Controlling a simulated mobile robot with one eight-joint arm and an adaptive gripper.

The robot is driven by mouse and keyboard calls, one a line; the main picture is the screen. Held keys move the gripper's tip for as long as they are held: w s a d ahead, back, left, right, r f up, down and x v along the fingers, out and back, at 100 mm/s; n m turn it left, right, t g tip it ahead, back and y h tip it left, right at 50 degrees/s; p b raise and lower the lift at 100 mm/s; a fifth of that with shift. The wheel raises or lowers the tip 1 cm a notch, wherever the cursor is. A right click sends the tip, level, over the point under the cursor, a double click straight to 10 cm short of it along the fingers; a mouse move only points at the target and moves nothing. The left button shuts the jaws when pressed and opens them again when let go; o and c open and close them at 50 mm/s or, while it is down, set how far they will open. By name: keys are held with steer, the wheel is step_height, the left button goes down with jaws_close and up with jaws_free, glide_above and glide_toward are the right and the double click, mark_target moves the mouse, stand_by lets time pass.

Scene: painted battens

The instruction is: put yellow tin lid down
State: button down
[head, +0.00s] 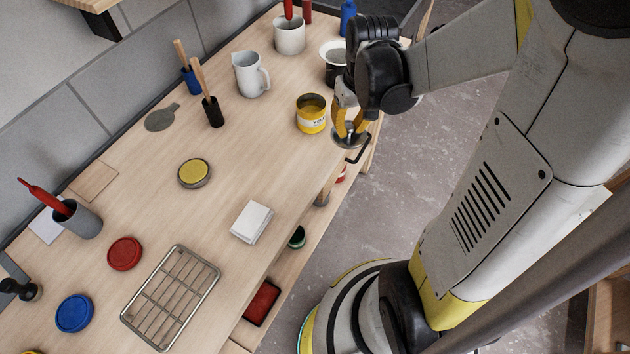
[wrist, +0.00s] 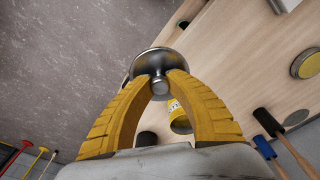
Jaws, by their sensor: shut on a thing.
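My gripper (head: 346,128) is shut on the yellow tin lid, a round silvery metal disc with a small knob (wrist: 158,62). The fingertips (wrist: 160,84) pinch the knob. In the head view the lid (head: 344,140) is at the table's right edge, apart from the tin. The yellow tin (head: 311,120) stands open and upright on the table (head: 150,200), just left of my gripper. It shows partly behind a finger in the wrist view (wrist: 180,122). The lid's underside is hidden.
A yellow-topped round tin (head: 194,173) stands mid-table, with clear wood around it.

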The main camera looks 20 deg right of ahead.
steer(key=shift+a+f+b, duration=0.35)
steer(key=shift+a+f, duration=0.7)
steer(key=shift+a, duration=0.05)
steer(key=b, duration=0.3)
glide_above(300, 163)
step_height(300, 163, down, 6)
steer(key=shift+s+r, duration=0.1)
steer(key=shift+s, duration=0.05)
steer(key=shift+a, duration=0.1)
steer(key=shift+f+b, duration=0.7)
steer(key=shift+f, duration=1.3)
steer(key=shift+f, duration=0.1)
steer(key=shift+f, duration=0.15)
steer(key=c, duration=1.3)
jaws_free()
steer(key=shift+c, duration=0.2)
steer(key=shift+r, duration=0.2)
